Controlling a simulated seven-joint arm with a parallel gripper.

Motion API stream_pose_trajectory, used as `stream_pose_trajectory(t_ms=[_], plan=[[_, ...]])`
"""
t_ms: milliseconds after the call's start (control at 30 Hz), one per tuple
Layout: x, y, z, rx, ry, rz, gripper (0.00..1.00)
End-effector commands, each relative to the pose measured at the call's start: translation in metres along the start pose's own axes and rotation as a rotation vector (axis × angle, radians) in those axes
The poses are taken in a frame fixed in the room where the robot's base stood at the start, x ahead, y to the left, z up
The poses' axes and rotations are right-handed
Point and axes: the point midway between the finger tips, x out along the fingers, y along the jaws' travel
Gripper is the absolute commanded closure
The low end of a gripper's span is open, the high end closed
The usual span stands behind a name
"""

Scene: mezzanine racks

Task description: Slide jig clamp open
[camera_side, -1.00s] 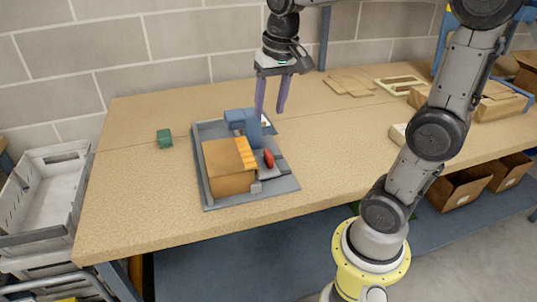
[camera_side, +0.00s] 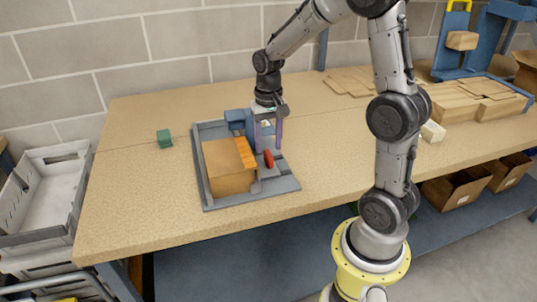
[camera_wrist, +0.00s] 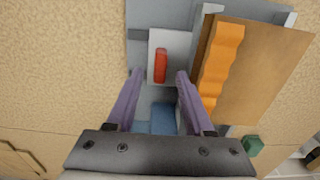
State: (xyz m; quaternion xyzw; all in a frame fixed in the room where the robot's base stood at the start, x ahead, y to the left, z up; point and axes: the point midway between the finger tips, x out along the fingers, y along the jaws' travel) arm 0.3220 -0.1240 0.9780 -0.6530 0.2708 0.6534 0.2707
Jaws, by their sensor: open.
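The jig has a grey base plate (camera_side: 225,203) on the bench. A brown wooden block (camera_side: 228,170) sits in it, with a wavy orange strip (camera_side: 245,152) along its right edge. Right of the block is the clamp's red handle (camera_side: 268,159); in the wrist view the handle (camera_wrist: 160,65) stands on a light grey sliding plate (camera_wrist: 181,47). My gripper (camera_side: 268,148) is open and points down over the jig beside the blue block (camera_side: 235,117). In the wrist view its purple fingers (camera_wrist: 160,76) are apart, one to each side of the handle's line. Whether they touch the handle is not clear.
A small green block (camera_side: 164,138) lies left of the jig. Flat wooden boards (camera_side: 345,82) and stacked wood (camera_side: 465,100) lie farther right. A grey crate (camera_side: 40,200) stands left of the bench. The bench front is clear.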

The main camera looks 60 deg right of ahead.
Motion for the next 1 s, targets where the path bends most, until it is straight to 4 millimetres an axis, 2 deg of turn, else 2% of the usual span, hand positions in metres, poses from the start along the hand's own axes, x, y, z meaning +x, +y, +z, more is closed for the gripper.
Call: stream_pose_trajectory(t_ms=[100, 300, 667, 967, 1000], plan=[[0.02, 0.001, 0.001, 0.0, -0.004, 0.002, 0.47], [0.039, 0.0, 0.001, 0.0, -0.002, 0.001, 0.47], [0.044, 0.0, 0.0, 0.0, 0.001, 0.0, 0.47], [0.043, 0.0, 0.0, 0.0, 0.001, 0.0, 1.0], [0.043, 0.0, 0.0, 0.0, 0.001, 0.0, 1.0]])
